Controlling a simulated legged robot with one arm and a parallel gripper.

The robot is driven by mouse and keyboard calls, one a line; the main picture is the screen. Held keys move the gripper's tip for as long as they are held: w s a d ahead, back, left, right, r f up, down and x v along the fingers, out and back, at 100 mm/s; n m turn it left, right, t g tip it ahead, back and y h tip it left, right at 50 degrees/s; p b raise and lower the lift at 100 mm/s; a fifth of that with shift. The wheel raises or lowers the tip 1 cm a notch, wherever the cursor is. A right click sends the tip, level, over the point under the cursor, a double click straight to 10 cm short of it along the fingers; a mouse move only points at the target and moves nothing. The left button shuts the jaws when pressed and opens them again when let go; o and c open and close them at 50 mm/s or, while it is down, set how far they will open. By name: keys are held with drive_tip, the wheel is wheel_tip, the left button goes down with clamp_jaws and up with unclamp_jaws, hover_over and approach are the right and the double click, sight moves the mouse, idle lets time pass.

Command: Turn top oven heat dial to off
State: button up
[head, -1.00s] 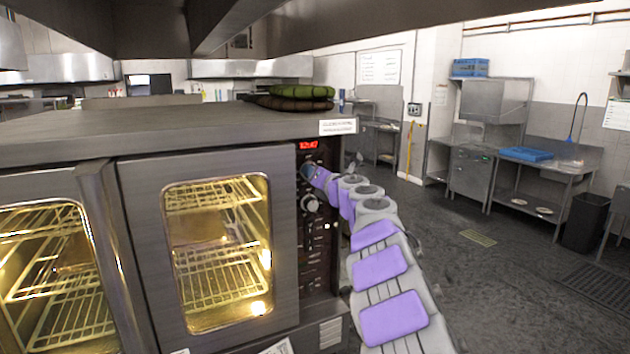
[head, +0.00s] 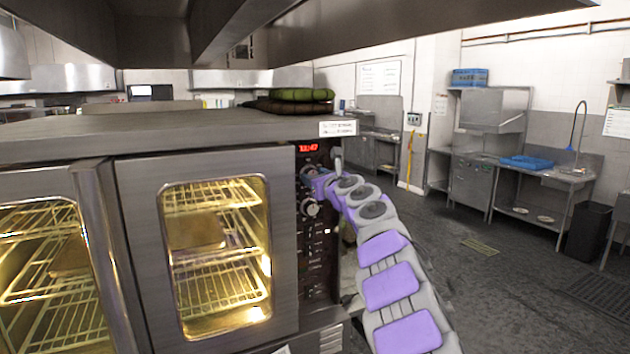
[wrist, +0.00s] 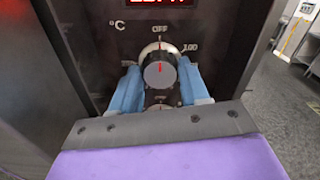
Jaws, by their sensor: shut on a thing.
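The top oven heat dial (wrist: 160,72) is a dark round knob with a silver face and a red pointer line. In the wrist view the line stands nearly upright, toward the "OFF" mark above it. A "100" mark is to its upper right and "°C" to its upper left. My gripper (wrist: 159,84) has its blue fingers on the left and right sides of this dial, shut on it. In the head view my gripper (head: 311,180) is at the upper part of the oven's control panel (head: 315,250), just below the red display (head: 308,147), and largely hides the dial.
A lower knob (head: 310,207) sits below on the same panel. The oven (head: 140,190) has two lit glass doors, both shut. Folded green and brown cloths (head: 290,102) lie on top. A metal hood hangs overhead. The floor to the right is open.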

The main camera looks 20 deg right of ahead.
idle(0.6)
drive_tip(key=o, duration=1)
drive_tip(key=shift+d, duration=0.1)
drive_tip(key=shift+o, duration=0.2)
drive_tip(key=s+b, duration=0.7)
drive_tip(key=s, duration=1)
drive_tip(key=shift+s+d, duration=0.15)
drive_tip(key=shift+d, duration=0.2)
